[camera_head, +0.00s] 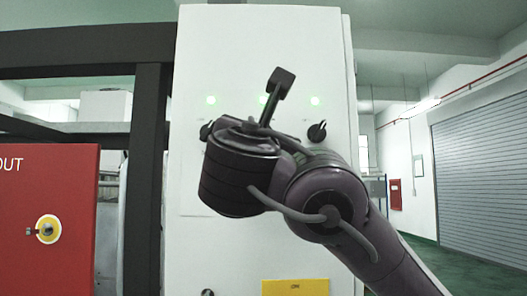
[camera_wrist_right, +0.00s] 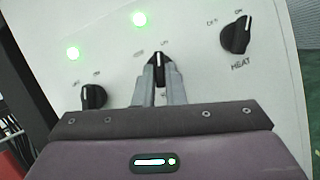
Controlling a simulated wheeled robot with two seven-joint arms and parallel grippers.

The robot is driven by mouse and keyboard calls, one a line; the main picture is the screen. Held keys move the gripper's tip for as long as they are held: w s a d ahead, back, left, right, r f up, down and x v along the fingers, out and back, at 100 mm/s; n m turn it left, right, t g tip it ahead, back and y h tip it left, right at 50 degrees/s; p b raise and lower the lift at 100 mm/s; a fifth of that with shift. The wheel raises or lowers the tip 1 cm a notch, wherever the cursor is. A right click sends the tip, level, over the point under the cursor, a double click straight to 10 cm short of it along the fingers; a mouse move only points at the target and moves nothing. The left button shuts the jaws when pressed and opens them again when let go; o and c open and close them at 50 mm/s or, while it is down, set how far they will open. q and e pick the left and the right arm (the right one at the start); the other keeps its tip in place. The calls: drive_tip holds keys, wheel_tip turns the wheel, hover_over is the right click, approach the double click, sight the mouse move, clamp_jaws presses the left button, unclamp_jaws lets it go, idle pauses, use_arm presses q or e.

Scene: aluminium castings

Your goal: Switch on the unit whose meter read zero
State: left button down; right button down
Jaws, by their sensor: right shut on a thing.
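A white cabinet (camera_head: 265,40) carries a row of knobs under three green lit lamps. The left knob (camera_head: 205,130) and right knob (camera_head: 317,131) show in the head view; my right arm hides the middle one. In the right wrist view, the left knob (camera_wrist_right: 93,96), middle knob (camera_wrist_right: 160,62) and right knob (camera_wrist_right: 236,36) are black with white marks. The right knob is labelled HEAT; the other labels are too blurred to read. My right gripper (camera_wrist_right: 160,78) is shut on the middle knob. No meter is visible. My left gripper is out of view.
A red panel (camera_head: 60,190) with a yellow-ringed switch (camera_head: 48,229) stands at the left beside a dark post (camera_head: 148,180). A yellow label (camera_head: 295,287) and another knob (camera_head: 207,292) are lower on the cabinet. Open floor lies at the right, before a shutter (camera_head: 485,180).

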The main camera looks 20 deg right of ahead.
drive_tip(key=shift+r+m+g+h+b, duration=0.1)
drive_tip(key=shift+m+g+h+b, duration=0.5)
drive_tip(key=shift+m, duration=0.9)
drive_tip(key=shift+r, duration=0.1)
drive_tip(key=c, duration=1.5)
unclamp_jaws()
drive_tip(key=shift+w, duration=0.15)
drive_tip(key=shift+a+f, duration=0.1)
drive_tip(key=shift+f, duration=0.1)
drive_tip(key=b+v, duration=0.3)
drive_tip(key=v, duration=0.4)
drive_tip(key=shift+s, duration=0.35)
drive_tip(key=shift+a+f, duration=0.1)
drive_tip(key=shift+f, duration=0.1)
